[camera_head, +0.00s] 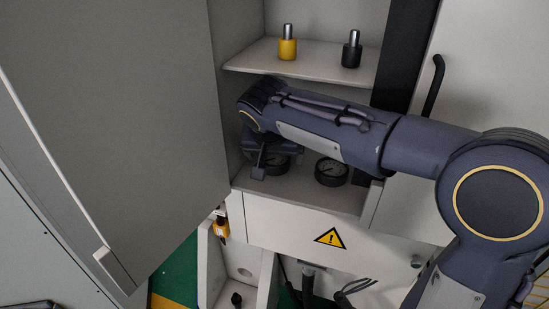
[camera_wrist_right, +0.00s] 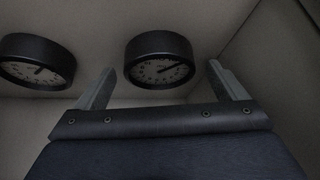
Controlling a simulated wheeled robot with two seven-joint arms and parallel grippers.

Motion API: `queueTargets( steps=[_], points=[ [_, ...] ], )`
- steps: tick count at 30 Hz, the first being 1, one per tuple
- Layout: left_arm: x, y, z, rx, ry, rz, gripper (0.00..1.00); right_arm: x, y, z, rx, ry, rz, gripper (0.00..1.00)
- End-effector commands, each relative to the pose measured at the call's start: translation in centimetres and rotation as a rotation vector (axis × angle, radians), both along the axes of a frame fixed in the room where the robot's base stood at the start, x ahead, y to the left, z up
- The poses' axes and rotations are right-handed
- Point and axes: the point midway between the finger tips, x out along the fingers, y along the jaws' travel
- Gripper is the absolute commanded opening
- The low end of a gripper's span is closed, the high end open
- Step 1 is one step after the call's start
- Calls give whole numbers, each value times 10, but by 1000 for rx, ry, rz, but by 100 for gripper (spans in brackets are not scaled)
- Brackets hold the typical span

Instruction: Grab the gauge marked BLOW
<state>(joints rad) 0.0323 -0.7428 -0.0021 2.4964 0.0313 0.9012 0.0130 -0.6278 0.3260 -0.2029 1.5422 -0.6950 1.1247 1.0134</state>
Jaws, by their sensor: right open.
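Two round black-rimmed gauges with pale dials stand on the cabinet's lower shelf. The left gauge (camera_head: 277,165) is partly hidden by my right gripper (camera_head: 260,163); the right gauge (camera_head: 332,172) stands apart from it. In the right wrist view one gauge (camera_wrist_right: 160,61) lies ahead, between the spread fingers of my right gripper (camera_wrist_right: 161,69), with no grip on it. The other gauge (camera_wrist_right: 38,61) is left of the fingers there. Dial lettering is too small to read, so I cannot tell which is marked BLOW. My left gripper is out of view.
The upper shelf (camera_head: 325,65) above my forearm holds a yellow-based plug (camera_head: 288,43) and a black one (camera_head: 351,50). A large grey door (camera_head: 110,110) stands open at left. The cabinet's side walls enclose the lower shelf closely.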

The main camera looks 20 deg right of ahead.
Motion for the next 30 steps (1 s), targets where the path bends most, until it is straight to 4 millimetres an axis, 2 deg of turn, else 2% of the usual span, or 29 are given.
queueTargets(
  steps=[6,7,18,30],
  points=[
    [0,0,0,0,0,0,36,0,0,-1,0,0,0,91],
    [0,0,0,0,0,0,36,0,0,-1,0,0,0,89],
    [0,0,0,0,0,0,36,0,0,-1,0,0,0,40],
    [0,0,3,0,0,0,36,1,-2,3,0,-1,0,39]
  ],
)
